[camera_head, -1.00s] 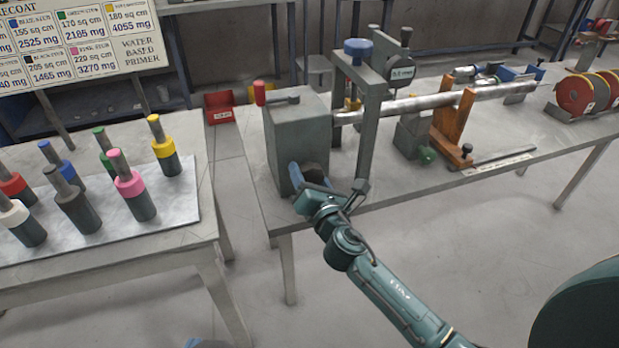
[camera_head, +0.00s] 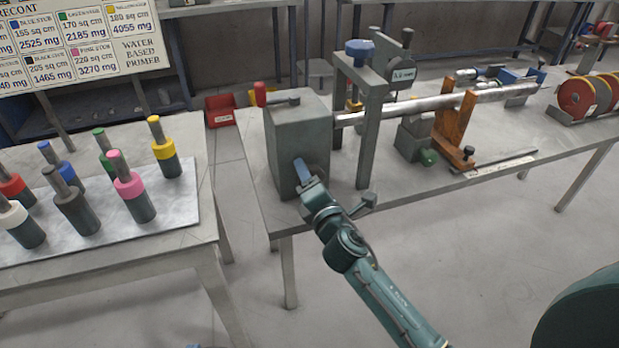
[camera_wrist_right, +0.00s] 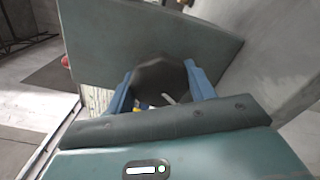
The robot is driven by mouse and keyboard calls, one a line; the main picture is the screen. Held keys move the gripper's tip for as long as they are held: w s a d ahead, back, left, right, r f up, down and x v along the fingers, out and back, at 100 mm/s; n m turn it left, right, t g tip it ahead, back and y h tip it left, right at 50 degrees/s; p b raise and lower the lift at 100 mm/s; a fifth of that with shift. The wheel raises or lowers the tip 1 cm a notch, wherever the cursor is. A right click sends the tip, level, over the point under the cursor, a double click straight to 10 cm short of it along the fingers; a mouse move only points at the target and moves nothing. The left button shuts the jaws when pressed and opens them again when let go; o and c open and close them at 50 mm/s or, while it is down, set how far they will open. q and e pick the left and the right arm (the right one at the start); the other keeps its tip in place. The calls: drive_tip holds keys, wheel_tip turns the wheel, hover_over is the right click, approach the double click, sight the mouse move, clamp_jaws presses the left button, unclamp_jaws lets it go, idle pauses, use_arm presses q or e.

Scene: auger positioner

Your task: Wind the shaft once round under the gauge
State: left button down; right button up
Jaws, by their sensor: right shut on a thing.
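The long grey shaft (camera_head: 425,103) runs level from the grey block (camera_head: 300,136) to the right, through an orange-brown support (camera_head: 455,128). The dial gauge (camera_head: 402,77) stands over the shaft on its stand; its small readout is hard to read. My right gripper (camera_head: 303,170) is at the front of the block. In the right wrist view its blue fingers (camera_wrist_right: 160,80) are shut on a dark, many-sided knob (camera_wrist_right: 158,76). The gripper hides this knob in the head view. My left gripper is not in view.
A grey frame with a blue knob (camera_head: 359,47) stands beside the block. A red-handled lever (camera_head: 261,93) is on top of the block. Red reels (camera_head: 577,98) stand at the bench's right end. Colored cylinders (camera_head: 130,184) fill the left table. Open floor separates the tables.

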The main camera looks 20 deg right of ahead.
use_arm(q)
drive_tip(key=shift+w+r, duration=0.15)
use_arm(e)
drive_tip(key=o, duration=1)
drive_tip(key=shift+c, duration=0.2)
drive_tip(key=shift+s, duration=0.1)
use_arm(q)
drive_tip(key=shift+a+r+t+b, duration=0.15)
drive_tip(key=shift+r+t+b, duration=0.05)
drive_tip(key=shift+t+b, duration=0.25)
use_arm(e)
drive_tip(key=s, duration=1.3)
drive_tip(key=shift+d, duration=0.2)
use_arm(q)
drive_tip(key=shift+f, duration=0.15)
